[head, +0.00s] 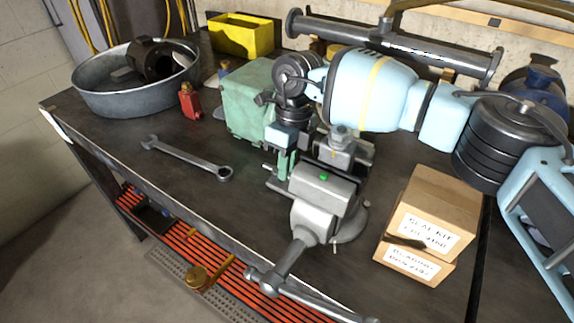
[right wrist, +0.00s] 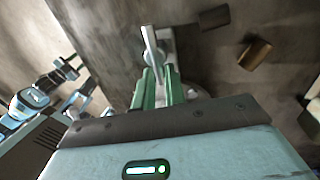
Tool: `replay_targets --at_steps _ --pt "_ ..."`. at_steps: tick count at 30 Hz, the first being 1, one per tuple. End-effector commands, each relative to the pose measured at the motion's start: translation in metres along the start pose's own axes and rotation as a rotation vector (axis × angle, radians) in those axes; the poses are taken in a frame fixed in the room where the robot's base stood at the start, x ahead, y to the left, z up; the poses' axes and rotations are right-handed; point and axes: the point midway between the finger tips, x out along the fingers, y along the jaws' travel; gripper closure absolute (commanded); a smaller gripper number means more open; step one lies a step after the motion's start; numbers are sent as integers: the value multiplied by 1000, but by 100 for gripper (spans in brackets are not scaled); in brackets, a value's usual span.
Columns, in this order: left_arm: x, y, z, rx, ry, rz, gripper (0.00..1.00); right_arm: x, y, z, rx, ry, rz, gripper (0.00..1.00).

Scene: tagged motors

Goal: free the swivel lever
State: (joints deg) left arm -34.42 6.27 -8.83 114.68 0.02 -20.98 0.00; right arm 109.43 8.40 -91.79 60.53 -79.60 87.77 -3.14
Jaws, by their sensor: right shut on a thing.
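The grey bench vise (head: 322,190) stands on the dark workbench, its jaws towards the back and its long handle towards the front edge. My right gripper (head: 283,166) comes down at the vise's left side, with green fingers pointing down. In the right wrist view the green fingers (right wrist: 162,88) are closed around a slim pale grey bar (right wrist: 151,45), which looks like the swivel lever. In the head view the lever is mostly hidden by the fingers and the vise; its exact angle cannot be told. My left gripper is not in view.
A combination wrench (head: 188,158) lies left of the vise. Two stacked cardboard boxes (head: 436,205) stand to its right. A green box-shaped housing (head: 247,98) is close behind the gripper. A metal basin (head: 130,95), red bottle (head: 190,102) and yellow bin (head: 243,37) are farther back.

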Motion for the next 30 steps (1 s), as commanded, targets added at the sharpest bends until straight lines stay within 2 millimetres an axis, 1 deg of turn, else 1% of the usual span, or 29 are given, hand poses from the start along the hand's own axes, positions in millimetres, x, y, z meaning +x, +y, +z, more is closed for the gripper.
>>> replay_targets --at_steps 6,7,9,12,19,22,26,30 --pt "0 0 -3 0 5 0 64 -3 1 2 -4 -10 -3 100" --pt "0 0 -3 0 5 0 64 -3 1 2 -4 -10 -3 85" --pt "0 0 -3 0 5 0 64 -3 1 2 -4 -10 -3 76" --pt "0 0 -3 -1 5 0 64 -2 1 2 -3 -8 -3 65" --pt "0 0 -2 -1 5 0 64 -2 0 1 -2 -5 -2 65" --pt "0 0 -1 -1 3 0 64 -6 0 1 -1 -5 -2 65" --pt "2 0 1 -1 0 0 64 -20 0 1 -1 -6 -3 65" --pt "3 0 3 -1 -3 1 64 -43 0 2 -1 -7 -2 65"
